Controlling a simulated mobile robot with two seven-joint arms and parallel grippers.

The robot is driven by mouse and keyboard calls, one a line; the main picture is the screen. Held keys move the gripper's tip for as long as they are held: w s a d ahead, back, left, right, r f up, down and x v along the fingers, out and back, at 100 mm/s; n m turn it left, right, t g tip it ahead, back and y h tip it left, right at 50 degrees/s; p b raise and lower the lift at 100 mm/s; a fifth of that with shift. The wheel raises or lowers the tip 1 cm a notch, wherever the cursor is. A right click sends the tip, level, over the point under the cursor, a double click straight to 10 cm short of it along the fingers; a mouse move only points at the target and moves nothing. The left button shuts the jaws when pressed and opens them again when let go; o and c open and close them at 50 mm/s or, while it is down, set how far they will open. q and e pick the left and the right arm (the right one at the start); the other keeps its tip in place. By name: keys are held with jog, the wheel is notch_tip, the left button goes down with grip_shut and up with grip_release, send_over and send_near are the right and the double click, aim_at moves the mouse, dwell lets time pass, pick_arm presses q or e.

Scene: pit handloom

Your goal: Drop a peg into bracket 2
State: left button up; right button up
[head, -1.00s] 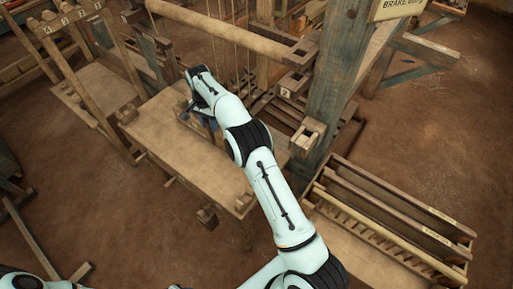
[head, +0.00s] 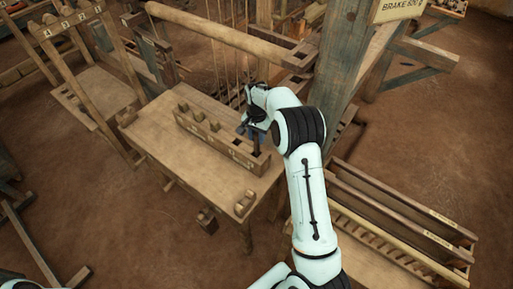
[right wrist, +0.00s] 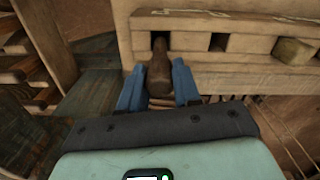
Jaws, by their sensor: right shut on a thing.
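A wooden peg rack (head: 205,137) lies along the bench top in the head view. Pegs (head: 198,117) stand in its left part, and dark empty slots show in its right part. My right gripper (head: 254,133) is at the rack's right end. In the right wrist view its blue fingers (right wrist: 158,92) are shut on a brown peg (right wrist: 158,70), whose far end is at a slot of the rack (right wrist: 190,22). I cannot tell whether that end is inside the slot or above it. Bracket 2 is hidden behind my right arm. My left gripper is not in view.
The rack stands on a wooden bench (head: 165,150). A thick roller (head: 215,28) and a blue-grey post (head: 345,60) stand behind and right of it. A slatted tray (head: 400,215) is at the lower right.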

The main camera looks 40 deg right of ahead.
aim_at(257, 148)
jog(key=shift+w+f, duration=0.1)
jog(key=shift+f, duration=3.6)
jog(key=shift+f, duration=0.2)
jog(key=o, duration=1)
jog(key=shift+o, duration=0.2)
jog(key=r, duration=1.2)
jog(key=shift+w+a, duration=0.15)
jog(key=shift+w, duration=0.2)
jog(key=shift+r, duration=0.7)
jog(key=shift+s, duration=0.1)
jog(key=shift+a, duration=0.1)
